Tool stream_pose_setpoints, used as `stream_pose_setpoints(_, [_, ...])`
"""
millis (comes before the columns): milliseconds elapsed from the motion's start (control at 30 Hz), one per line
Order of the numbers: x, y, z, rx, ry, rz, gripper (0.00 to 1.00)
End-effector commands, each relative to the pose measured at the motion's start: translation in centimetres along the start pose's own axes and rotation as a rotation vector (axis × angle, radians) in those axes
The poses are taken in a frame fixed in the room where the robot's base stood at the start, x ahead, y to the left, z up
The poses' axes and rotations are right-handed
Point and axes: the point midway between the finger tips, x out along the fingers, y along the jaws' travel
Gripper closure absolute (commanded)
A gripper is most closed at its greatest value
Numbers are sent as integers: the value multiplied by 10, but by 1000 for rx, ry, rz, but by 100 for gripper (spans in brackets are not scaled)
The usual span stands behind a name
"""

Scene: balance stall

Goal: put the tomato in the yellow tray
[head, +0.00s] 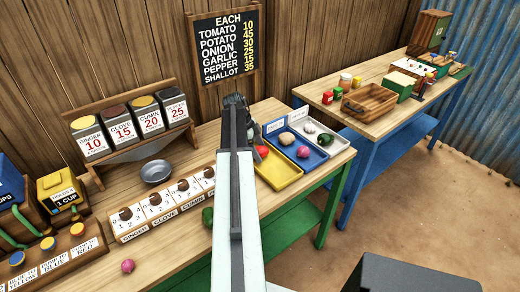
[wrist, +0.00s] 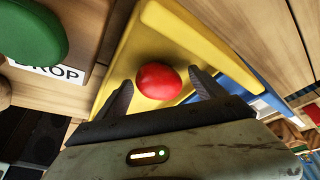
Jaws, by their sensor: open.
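The red tomato (wrist: 158,81) is over the floor of the yellow tray (wrist: 200,50) in the wrist view and appears to rest in it. In the head view a red bit of the tomato (head: 262,151) shows at the far left part of the yellow tray (head: 282,178), beside my arm. My gripper (wrist: 161,79) is open, with one finger on each side of the tomato and visible gaps between. In the head view my gripper (head: 238,100) is mostly hidden behind my own arm.
A blue tray (head: 308,161) with a pink onion-like item and a white tray (head: 325,142) adjoin on the right. A green item (head: 207,216) lies near the table's front edge, a pink one (head: 127,266) farther left. A metal bowl (head: 156,172) stands left.

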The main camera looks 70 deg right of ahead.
Motion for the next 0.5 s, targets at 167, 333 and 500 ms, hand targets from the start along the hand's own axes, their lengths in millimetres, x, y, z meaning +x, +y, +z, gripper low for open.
stream_pose_setpoints(167, [-11,0,-2,-1,0,0,21])
stream_pose_setpoints(333, [-41,0,-4,-3,0,-1,21])
stream_pose_setpoints(500, [-82,0,-5,-1,0,-1,21])
